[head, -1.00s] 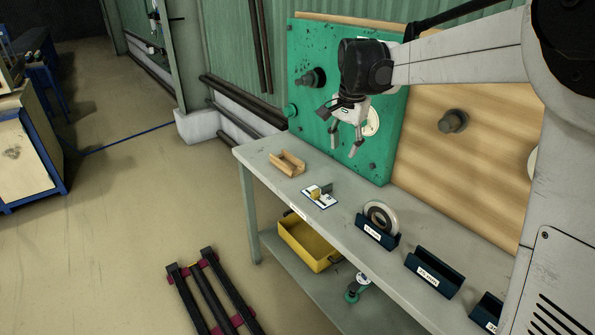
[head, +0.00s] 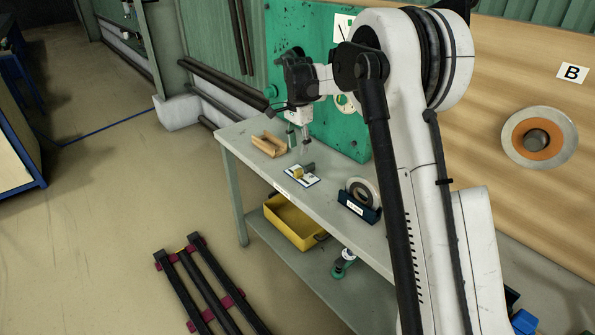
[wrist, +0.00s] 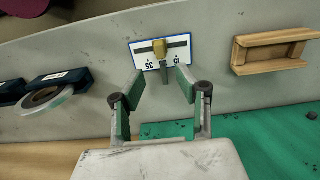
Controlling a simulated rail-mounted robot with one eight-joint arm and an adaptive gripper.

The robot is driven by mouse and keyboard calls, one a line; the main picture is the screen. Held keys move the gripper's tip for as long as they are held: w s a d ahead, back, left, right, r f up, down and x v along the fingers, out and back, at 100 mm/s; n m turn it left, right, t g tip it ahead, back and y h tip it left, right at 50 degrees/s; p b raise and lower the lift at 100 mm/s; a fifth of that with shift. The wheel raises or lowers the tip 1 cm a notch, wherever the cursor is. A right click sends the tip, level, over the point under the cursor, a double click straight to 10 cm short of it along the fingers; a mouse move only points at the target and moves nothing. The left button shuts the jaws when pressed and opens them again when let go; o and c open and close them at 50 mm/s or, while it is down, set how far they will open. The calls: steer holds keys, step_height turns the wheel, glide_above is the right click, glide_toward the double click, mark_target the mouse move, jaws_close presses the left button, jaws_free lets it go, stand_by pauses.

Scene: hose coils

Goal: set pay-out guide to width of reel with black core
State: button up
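The pay-out guide looks to be the small white, blue-edged scale plate (head: 302,176) with a yellow block and a dark upright plate, on the bench. In the wrist view the scale plate (wrist: 177,62) shows numbers, and the yellow block (wrist: 179,42) sits on a dark bar. My gripper (head: 306,151) is above and behind the guide. In the wrist view my gripper (wrist: 157,82) is open and empty, its fingers pointing at the guide, apart from the block. A reel (head: 362,191) with a dark ring stands in a labelled blue holder; its core colour is unclear.
A wooden cradle (head: 269,145) lies left of the guide. A yellow bin (head: 292,222) is on the shelf below. A reel with an orange core (head: 537,139) hangs on the wooden wall by sign B (head: 571,73). A green panel (head: 340,128) stands behind the bench.

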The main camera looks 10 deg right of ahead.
mark_target(298, 169)
step_height(298, 169, down, 10)
steer(key=shift+f+b, duration=0.2)
steer(key=shift+b, duration=0.15)
jaws_close()
stand_by(0.4)
